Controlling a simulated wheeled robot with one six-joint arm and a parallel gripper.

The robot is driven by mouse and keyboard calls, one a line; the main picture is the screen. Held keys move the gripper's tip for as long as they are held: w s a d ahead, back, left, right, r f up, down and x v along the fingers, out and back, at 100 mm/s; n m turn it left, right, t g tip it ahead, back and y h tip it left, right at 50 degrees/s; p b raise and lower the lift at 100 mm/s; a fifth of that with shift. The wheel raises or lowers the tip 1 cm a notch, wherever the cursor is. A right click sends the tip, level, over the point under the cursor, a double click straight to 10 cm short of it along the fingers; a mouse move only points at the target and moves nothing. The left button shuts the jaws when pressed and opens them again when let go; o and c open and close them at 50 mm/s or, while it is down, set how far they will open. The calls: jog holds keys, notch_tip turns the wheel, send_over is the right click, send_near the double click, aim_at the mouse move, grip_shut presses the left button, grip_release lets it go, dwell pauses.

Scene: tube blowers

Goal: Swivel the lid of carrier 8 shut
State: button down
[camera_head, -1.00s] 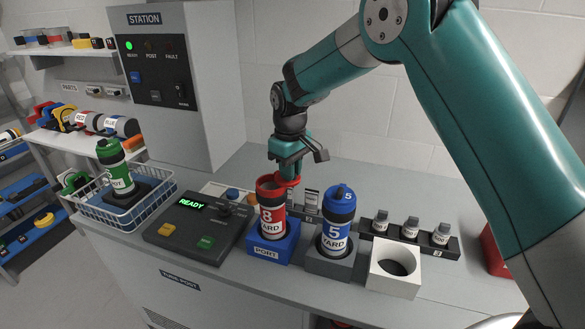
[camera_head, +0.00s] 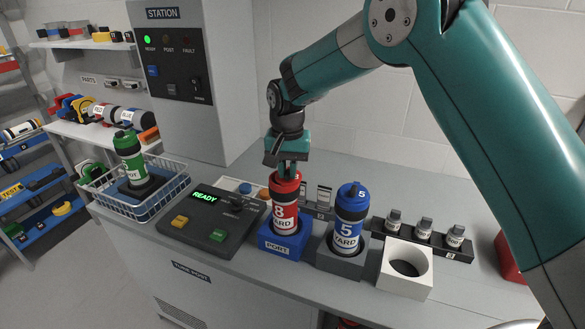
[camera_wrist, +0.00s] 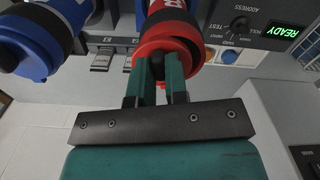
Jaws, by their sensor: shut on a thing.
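Carrier 8 (camera_head: 284,218) is a red tube marked "8" and "YARD". It stands upright in the blue port block (camera_head: 270,243). Its red lid (camera_head: 285,183) now lies over the top of the tube; whether it is fully seated I cannot tell. My gripper (camera_head: 287,171) is above carrier 8, pointing down, with its fingers shut on the lid.
Blue carrier 5 (camera_head: 347,222) stands close on the right in a grey block. An empty white holder (camera_head: 403,284) is further right. The control panel (camera_head: 207,222) reading "READY" is on the left, with a wire basket (camera_head: 150,208) holding a green carrier beyond it.

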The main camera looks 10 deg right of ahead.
jog(key=shift+w+a+m, duration=0.2)
jog(key=shift+a+m, duration=0.1)
jog(key=shift+m, duration=0.5)
jog(key=shift+w+a+m, duration=0.15)
jog(key=shift+a+m, duration=0.15)
jog(key=shift+m, duration=0.5)
jog(key=c, duration=1.1)
grip_release()
notch_tip(320, 180, up, 17)
jog(key=b, duration=0.2)
jog(key=shift+r+b, duration=0.2)
jog(key=shift+b, duration=0.2)
